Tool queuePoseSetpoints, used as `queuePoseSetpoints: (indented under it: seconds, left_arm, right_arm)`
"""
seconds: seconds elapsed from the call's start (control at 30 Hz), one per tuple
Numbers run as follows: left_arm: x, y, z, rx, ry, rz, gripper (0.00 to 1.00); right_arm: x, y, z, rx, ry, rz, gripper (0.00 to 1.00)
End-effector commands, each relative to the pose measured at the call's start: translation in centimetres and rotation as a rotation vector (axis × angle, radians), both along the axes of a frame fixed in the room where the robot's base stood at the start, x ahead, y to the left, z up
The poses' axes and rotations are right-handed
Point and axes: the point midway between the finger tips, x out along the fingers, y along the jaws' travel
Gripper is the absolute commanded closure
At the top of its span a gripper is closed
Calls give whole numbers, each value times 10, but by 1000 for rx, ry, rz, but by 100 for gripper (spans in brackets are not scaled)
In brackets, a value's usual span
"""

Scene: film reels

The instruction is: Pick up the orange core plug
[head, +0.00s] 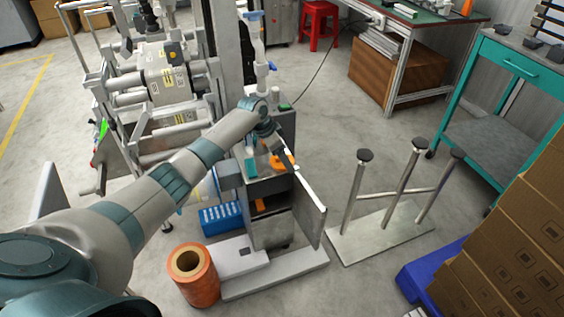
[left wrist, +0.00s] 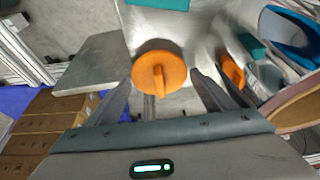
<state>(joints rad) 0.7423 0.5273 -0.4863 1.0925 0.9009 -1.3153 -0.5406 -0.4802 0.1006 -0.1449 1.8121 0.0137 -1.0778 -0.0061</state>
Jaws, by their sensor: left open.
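The orange core plug (left wrist: 160,70) is a round disc with a raised grip bar. In the left wrist view it sits on a grey metal surface, between the lines of my left gripper's fingers (left wrist: 158,90). The fingers are apart, with nothing held. In the head view my left gripper (head: 284,155) is over the top of the small grey cabinet, and an orange piece (head: 277,163) shows beside it, partly hidden by the gripper. Whether the fingers touch the plug cannot be told. My right gripper is not in view.
A second orange item (left wrist: 232,70) lies right of the plug, near teal pieces. The cabinet's open door (head: 309,208) stands at its right. A metal stand with three posts (head: 385,200) is farther right. An orange roll (head: 194,285) stands on the floor. Cardboard boxes (head: 510,240) fill the lower right.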

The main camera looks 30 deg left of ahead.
Motion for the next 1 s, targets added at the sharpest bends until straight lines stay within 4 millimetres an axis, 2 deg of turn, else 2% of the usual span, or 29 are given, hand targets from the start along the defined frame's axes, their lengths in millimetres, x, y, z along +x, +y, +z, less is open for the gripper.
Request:
queuePoseSetpoints:
  seconds: [0.13,0.27,0.3,0.73,0.87,1.0]
  left_arm:
    - [0,0,0,0,0,0,24]
    - [0,0,0,0,0,0,55]
    - [0,0,0,0,0,0,56]
    - [0,1,7,0,-1,1,56]
    - [1,1,20,0,-3,1,56]
    - [2,1,42,0,-5,0,56]
  right_arm:
    - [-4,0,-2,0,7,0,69]
    - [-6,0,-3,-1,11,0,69]
    - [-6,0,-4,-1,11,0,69]
    - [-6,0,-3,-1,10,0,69]
    - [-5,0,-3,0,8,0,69]
    - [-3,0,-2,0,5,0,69]
